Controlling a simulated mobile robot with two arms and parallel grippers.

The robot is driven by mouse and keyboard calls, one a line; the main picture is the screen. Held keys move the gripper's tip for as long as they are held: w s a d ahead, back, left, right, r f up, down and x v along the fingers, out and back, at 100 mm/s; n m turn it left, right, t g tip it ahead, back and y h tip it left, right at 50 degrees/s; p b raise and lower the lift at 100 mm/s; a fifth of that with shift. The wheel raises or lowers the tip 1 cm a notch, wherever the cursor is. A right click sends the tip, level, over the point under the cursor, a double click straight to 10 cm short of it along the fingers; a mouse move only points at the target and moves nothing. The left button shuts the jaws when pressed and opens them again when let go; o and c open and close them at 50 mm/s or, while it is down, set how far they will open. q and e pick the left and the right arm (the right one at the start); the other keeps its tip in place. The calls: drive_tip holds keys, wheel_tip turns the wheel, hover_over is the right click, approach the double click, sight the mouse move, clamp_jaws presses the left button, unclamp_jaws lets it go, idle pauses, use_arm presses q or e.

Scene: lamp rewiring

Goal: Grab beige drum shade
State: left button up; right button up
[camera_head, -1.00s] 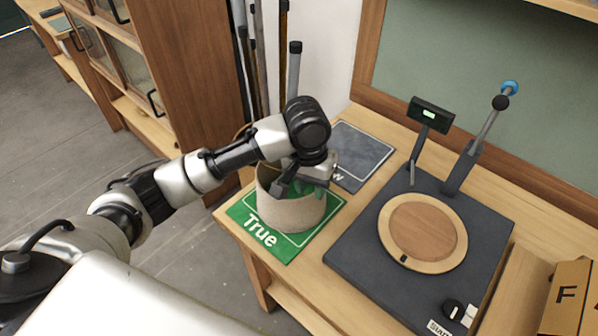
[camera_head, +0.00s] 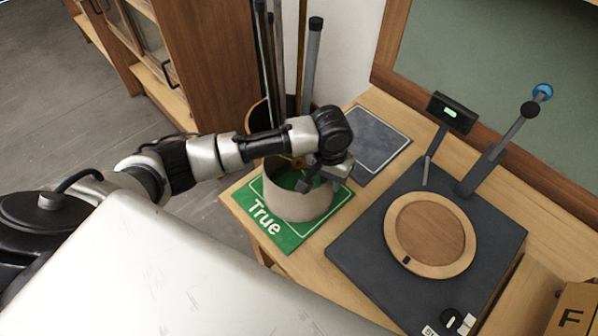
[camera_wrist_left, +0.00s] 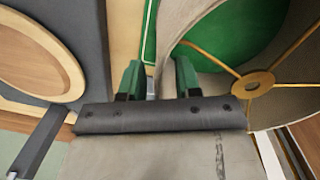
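The beige drum shade (camera_head: 298,205) stands upright on the green "True" mat (camera_head: 262,224) at the near left corner of the bench. In the left wrist view, the shade (camera_wrist_left: 190,25) shows its open top with a brass ring and spokes (camera_wrist_left: 252,84). My left gripper (camera_head: 322,184) is at the shade's right rim. In the left wrist view, its green-tipped fingers (camera_wrist_left: 158,78) are apart, with the shade's wall running between them. One finger is over the inside, the other outside. Contact with the wall is not clear. My right gripper is not in view.
A dark press-like device (camera_head: 350,255) with a round wooden disc (camera_head: 430,235), lever and small display stands right of the shade. A dark grey mat (camera_head: 372,140) lies behind it. Upright tubes (camera_head: 311,65) stand behind the bench corner. A cardboard box (camera_head: 575,308) is at the lower right.

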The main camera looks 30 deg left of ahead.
use_arm(q)
drive_tip(key=shift+f, duration=1)
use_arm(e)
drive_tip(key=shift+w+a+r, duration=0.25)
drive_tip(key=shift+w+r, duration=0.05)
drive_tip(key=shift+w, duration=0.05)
use_arm(q)
clamp_jaws()
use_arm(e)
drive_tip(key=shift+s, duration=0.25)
use_arm(q)
drive_tip(key=shift+r, duration=0.15)
